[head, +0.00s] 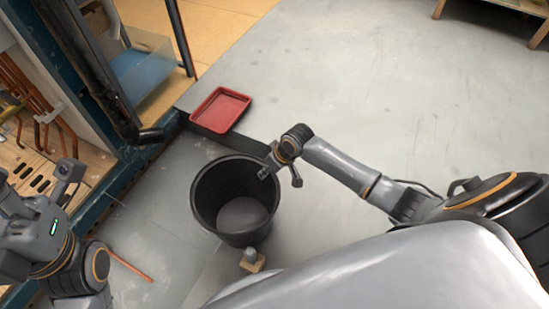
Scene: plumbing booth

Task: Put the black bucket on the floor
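The black bucket (206,204) is in the middle of the head view, upright, with its open top facing me and its inside empty. It stands over a grey surface; I cannot tell whether its base touches it. My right gripper (282,179) is at the bucket's far right rim, with its fingers spread apart. One finger is over the bucket's mouth and the other is outside the rim. My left gripper (36,180) is at the left edge of the view, away from the bucket, with its fingers apart and empty.
A red tray (220,109) lies beyond the bucket near a dark step edge. A small block with a grey fitting (252,261) sits close in front of the bucket. A copper pipe (130,266) lies at left. A blue frame (108,190) borders the left; grey floor (400,100) at upper right is clear.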

